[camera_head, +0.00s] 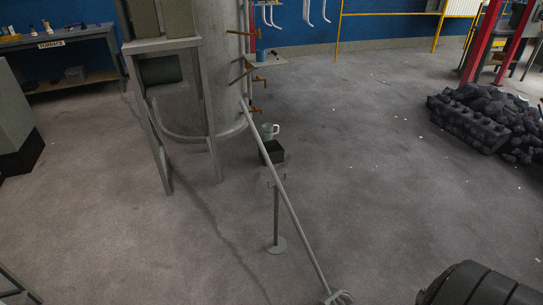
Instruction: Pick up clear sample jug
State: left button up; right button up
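A small pale jug (268,131) with a handle on its right side stands upright by a dark box (272,153), in the middle of the head view. It looks whitish; whether it is clear cannot be told at this size. I cannot tell whether it rests on the box or on something behind it. A small bluish cup (260,56) stands higher up, by a shelf on the tank.
A large grey tank (219,80) with taps and a metal frame (159,145) stand left of the jug. A long pole (291,205) on a stand (276,225) slants in front. Dark rubble (485,115) lies right. Floor is open between.

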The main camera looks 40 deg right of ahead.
aim_at(267, 128)
jog(key=k+l, duration=0.1)
jog(key=l, duration=0.3)
jog(key=k+l, duration=0.1)
jog(key=l, duration=0.3)
jog(key=k+l, duration=0.1)
jog(key=l, duration=1.45)
jog(key=k+l, duration=0.15)
jog(key=l, duration=0.65)
jog(key=k+l, duration=0.1)
jog(key=l, duration=0.7)
jog(key=i+l, duration=0.2)
jog(key=l, duration=0.15)
jog(key=i+l, duration=0.15)
jog(key=l, duration=0.2)
jog(key=i+l, duration=0.2)
jog(key=l, duration=0.2)
jog(key=i+l, duration=0.2)
jog(key=l, duration=0.15)
jog(key=i+l, duration=0.15)
jog(key=l, duration=0.2)
